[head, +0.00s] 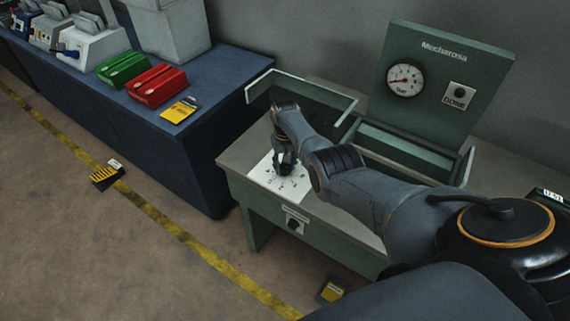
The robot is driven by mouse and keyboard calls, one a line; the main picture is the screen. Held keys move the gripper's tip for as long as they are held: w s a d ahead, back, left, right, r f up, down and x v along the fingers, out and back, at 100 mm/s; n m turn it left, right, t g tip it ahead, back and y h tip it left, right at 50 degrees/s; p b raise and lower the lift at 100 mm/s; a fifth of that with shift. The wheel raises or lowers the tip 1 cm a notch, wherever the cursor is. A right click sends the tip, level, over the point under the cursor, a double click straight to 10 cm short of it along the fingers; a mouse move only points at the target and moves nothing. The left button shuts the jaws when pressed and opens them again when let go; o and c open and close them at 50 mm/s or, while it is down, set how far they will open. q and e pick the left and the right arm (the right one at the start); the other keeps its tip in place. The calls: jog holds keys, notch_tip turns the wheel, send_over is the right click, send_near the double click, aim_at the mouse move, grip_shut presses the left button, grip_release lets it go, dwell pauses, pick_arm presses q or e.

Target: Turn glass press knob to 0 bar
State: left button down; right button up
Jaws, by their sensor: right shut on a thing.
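The Mecharosa press (440,60) is a green panel standing at the back of a green bench. It carries a round white gauge (404,80) marked bar, its reading too small to tell, and a small plate with a dark knob labelled DOSE (459,95). Another dark knob on a light plate (293,224) is on the bench's front face. My right gripper (286,168) points down at a white sheet (264,178) with small dark marks on the bench top, apart from both knobs. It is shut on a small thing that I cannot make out. My left gripper is out of view.
A blue bench (140,125) at the left holds a green box (123,69), a red box (157,85), a yellow-black card (180,111) and several machines. Raised green-framed panels stand around the back of the press bench. A yellow line crosses the open floor.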

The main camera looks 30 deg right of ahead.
aim_at(285, 166)
jog(key=shift+n, duration=0.5)
jog(key=o, duration=1.2)
jog(key=shift+r, duration=0.15)
notch_tip(285, 166, up, 12)
jog(key=shift+f, duration=0.15)
